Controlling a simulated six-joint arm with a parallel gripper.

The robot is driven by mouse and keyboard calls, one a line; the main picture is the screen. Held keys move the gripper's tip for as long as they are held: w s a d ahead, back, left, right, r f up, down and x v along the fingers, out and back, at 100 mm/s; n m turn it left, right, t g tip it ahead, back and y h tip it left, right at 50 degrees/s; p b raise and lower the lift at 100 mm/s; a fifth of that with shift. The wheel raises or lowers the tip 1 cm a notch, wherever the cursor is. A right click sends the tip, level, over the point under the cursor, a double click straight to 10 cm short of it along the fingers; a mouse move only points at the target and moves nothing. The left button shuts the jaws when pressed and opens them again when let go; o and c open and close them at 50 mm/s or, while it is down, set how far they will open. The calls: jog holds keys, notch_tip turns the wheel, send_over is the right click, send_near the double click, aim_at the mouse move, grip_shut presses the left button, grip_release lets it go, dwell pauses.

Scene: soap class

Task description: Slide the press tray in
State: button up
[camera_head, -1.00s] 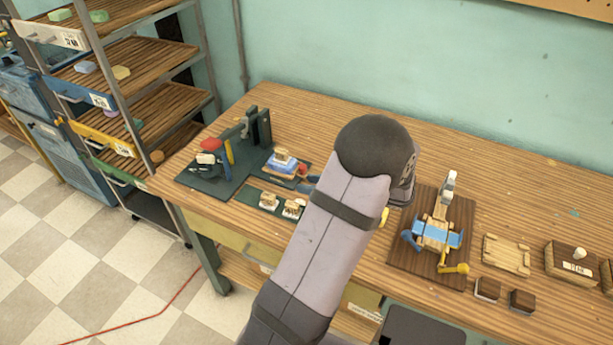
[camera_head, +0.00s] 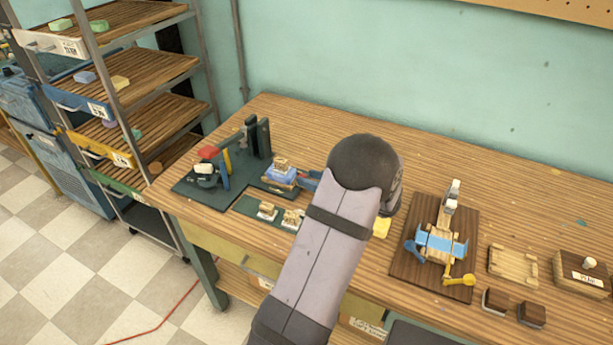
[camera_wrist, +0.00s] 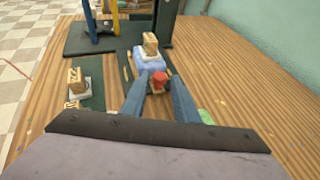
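The press (camera_head: 228,188) stands at the table's left end, a dark green base with a tall upright. The press tray (camera_head: 268,188) lies at its right side and carries a blue soap block (camera_head: 281,176) with a wooden stamp piece on top. In the wrist view the tray's red knob (camera_wrist: 159,77) faces me, with the soap block (camera_wrist: 150,62) beyond it. My gripper (camera_wrist: 159,84) has its two blue fingers apart, one on each side of the knob. It looks open; a small gap seems to show, but contact is hard to judge. My arm hides some table.
A green mat (camera_head: 247,207) with small stamp pieces lies in front of the tray. A brown board with a blue-and-wood fixture (camera_head: 441,243), a wooden tray (camera_head: 513,266) and a box (camera_head: 581,273) stand right. A shelf rack (camera_head: 130,100) stands left.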

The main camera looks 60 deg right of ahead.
aim_at(270, 168)
jog(key=shift+x, duration=1.15)
jog(key=shift+c, duration=0.7)
grip_shut()
jog(key=w+b, duration=0.3)
jog(key=w, duration=0.9)
jog(key=shift+f+b, duration=0.1)
jog(key=shift+b, duration=0.3)
jog(key=shift+w, duration=0.15)
jog(key=shift+r, duration=0.25)
jog(key=shift+o, duration=0.7)
grip_release()
jog(key=shift+w+f, duration=0.1)
jog(key=shift+w, duration=0.05)
